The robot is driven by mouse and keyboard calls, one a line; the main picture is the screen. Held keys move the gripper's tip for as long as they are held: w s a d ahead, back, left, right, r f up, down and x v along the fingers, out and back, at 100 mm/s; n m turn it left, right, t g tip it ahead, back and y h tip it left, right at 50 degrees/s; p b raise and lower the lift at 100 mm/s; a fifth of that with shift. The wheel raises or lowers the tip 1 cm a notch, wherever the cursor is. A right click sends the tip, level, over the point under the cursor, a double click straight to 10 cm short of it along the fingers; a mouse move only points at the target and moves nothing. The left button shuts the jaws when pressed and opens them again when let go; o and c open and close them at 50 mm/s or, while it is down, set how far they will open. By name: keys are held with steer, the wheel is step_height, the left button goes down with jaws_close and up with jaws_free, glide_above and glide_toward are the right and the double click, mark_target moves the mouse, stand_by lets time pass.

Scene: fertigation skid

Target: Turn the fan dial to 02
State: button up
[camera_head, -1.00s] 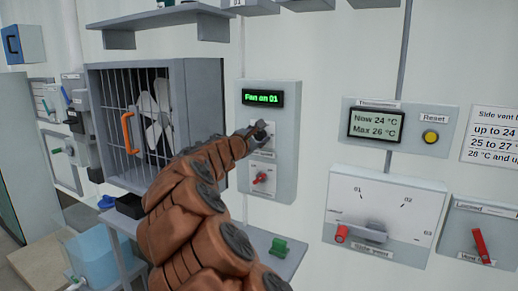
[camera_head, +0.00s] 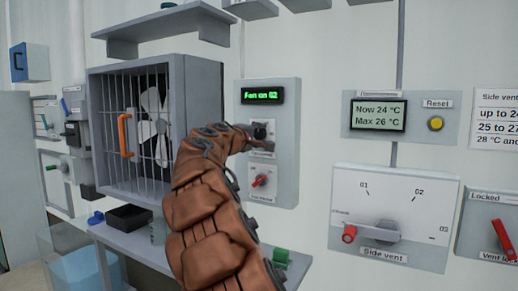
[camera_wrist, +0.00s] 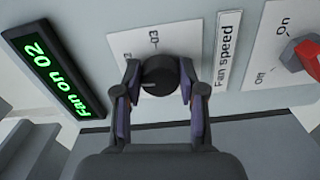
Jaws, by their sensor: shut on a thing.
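The fan dial is a black round knob (camera_wrist: 160,76) on a white plate marked "Fan speed"; the marks 02 and 03 show above it in the wrist view. My gripper (camera_wrist: 158,88) has a finger on each side of the knob and is shut on it. In the head view my gripper (camera_head: 262,143) reaches the grey fan box, and the knob (camera_head: 260,131) is partly hidden. The green display (camera_head: 262,95) reads "Fan on 02", and it also shows in the wrist view (camera_wrist: 53,75). The fan (camera_head: 153,118) sits in its caged housing at left.
A red on/off switch (camera_head: 260,180) is just below the dial; it shows close by in the wrist view (camera_wrist: 302,54). A side vent dial (camera_head: 386,231) and a thermometer panel (camera_head: 376,115) are at right. A shelf (camera_head: 190,242) is below.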

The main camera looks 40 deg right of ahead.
steer(key=m+b, duration=0.2)
steer(key=shift+w+f+b, duration=0.1)
steer(key=shift+f+b, duration=0.25)
steer(key=shift+f, duration=0.05)
steer(key=shift+r+m+b, duration=0.15)
steer(key=shift+m+b, duration=0.85)
steer(key=shift+m, duration=0.2)
steer(key=shift+r, duration=0.1)
steer(key=o, duration=1.2)
steer(key=shift+c, duration=0.2)
steer(key=shift+a, duration=0.15)
steer(key=v, duration=1.2)
